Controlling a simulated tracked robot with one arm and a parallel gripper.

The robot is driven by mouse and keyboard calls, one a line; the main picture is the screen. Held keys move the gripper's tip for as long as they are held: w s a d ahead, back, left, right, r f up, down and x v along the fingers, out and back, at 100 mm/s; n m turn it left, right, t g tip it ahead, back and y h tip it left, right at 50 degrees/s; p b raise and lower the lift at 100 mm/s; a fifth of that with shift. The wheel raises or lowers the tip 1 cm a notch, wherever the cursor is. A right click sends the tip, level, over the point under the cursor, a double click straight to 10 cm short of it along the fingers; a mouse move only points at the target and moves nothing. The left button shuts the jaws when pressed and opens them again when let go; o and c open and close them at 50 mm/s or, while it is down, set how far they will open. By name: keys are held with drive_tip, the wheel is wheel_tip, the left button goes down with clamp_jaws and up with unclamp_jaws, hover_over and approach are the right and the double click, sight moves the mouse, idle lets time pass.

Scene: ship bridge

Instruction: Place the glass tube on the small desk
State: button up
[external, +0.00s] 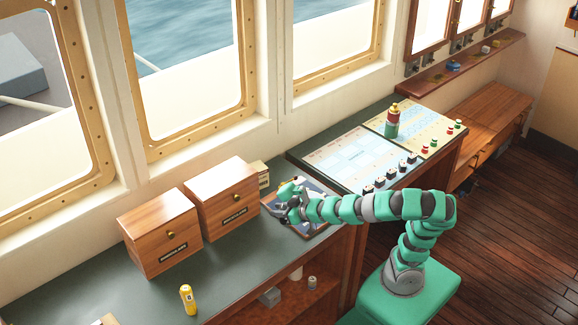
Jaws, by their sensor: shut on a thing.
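My gripper (284,204) is at the left end of my green and grey arm, low over a dark-framed flat panel (312,226) on the long counter. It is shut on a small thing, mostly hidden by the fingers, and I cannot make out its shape. I see no clear glass tube elsewhere. A low wooden desk (492,102) stands at the right, beyond the chart console; I cannot tell for sure that it is the small desk. Its top looks mostly bare.
Two wooden drawer boxes (160,236) (222,198) stand on the green counter (100,297) left of my gripper. A yellow cylinder (188,300) stands near its front edge. A green, red and yellow bottle (392,124) stands on the console (350,152), behind rows of knobs.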

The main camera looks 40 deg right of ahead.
drive_tip(key=w+a, duration=0.1)
drive_tip(key=w, duration=0.1)
drive_tip(key=w+a+b, duration=0.1)
drive_tip(key=w, duration=0.1)
drive_tip(key=w+a+f, duration=0.1)
drive_tip(key=w+a, duration=0.1)
drive_tip(key=shift+w+b, duration=0.3)
drive_tip(key=shift+b, duration=0.05)
drive_tip(key=shift+a+f+b, duration=0.15)
drive_tip(key=shift+f+b, duration=0.6)
drive_tip(key=shift+f, duration=0.7)
drive_tip(key=shift+f, duration=0.1)
drive_tip(key=shift+f, duration=0.1)
drive_tip(key=o, duration=1)
drive_tip(key=shift+c, duration=0.2)
